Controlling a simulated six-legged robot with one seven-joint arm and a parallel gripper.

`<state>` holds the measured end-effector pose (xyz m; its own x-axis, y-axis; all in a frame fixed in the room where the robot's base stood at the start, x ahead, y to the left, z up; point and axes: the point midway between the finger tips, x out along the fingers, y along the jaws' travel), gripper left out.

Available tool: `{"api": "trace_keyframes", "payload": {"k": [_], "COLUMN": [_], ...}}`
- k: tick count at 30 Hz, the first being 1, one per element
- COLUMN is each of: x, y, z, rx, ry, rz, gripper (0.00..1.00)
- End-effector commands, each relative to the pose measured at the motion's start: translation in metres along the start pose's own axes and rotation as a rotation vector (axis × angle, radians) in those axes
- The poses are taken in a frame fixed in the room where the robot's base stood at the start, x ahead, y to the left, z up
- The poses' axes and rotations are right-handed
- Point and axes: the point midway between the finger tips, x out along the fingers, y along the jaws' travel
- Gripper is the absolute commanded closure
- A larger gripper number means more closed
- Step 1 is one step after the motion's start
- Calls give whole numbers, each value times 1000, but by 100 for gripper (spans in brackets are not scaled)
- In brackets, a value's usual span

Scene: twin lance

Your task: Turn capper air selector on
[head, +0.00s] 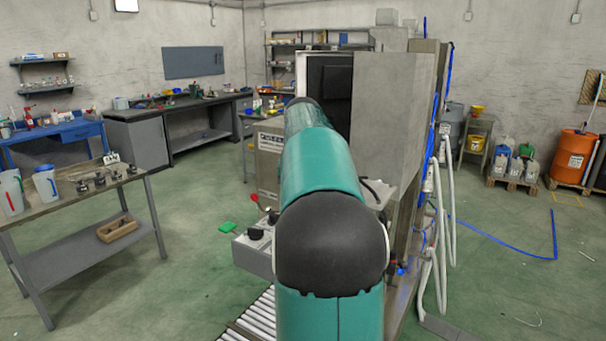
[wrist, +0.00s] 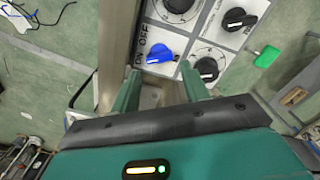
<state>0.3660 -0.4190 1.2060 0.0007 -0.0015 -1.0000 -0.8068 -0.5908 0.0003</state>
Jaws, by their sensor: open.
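The wrist view shows a light control panel (wrist: 215,42) with several rotary knobs. A blue knob (wrist: 160,54) with a white pointer mark sits beside the letters ON and OFF. Two black knobs (wrist: 238,18) are to the right on round dials. I cannot read which knob is the capper air selector. My gripper (wrist: 163,85) is open and empty, its two fingers pointing at the panel just short of the nearer blue knob. In the head view my arm hides the gripper and part of the panel box (head: 252,255).
A green tab (wrist: 267,57) sticks out right of the panel; it also shows in the head view (head: 228,227). A red-tipped lever (head: 256,199) stands above the box. A roller conveyor (head: 255,318) lies below. A grey cabinet (head: 390,115) stands beyond my arm.

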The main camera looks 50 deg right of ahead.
Motion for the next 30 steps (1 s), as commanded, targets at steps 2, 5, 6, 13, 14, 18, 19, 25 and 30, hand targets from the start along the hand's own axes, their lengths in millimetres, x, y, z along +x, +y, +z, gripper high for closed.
{"api": "trace_keyframes", "payload": {"k": [2,5,6,13,14,18,19,25,30], "x": [-19,-41,-50,-85,-88,-96,-97,-98,-98], "y": [0,0,0,0,0,0,0,0,0], "z": [-1,-1,-1,-1,-1,0,0,0,0], "rx": [0,0,0,0,0,0,0,0,0], "ry": [4,5,4,2,2,2,2,1,1], "rz": [0,0,0,0,0,-1,0,0,0], "gripper": [55,55,55,55,55,55,55,55,55]}}
